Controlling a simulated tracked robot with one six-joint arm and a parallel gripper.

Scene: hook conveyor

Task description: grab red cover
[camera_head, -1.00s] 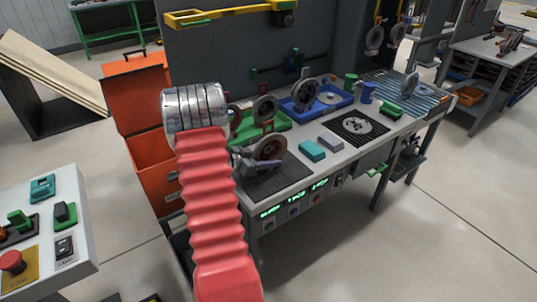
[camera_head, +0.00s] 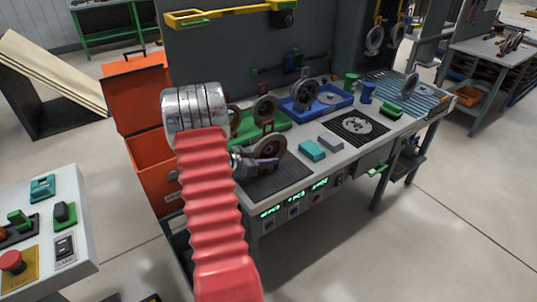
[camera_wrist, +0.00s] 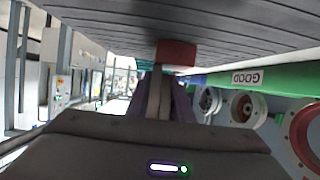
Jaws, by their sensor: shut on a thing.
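The gripper's purple-grey fingers (camera_wrist: 162,100) lie on both sides of the strip. My red arm sleeve hides part of the bench's left end.
A green tray (camera_head: 272,126) and a blue tray (camera_head: 318,101) with upright discs stand behind. A teal block (camera_head: 312,150) and a grey block (camera_head: 331,142) lie to the right. An orange cabinet (camera_head: 148,110) stands at left. A sign reads GOOD (camera_wrist: 247,77).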

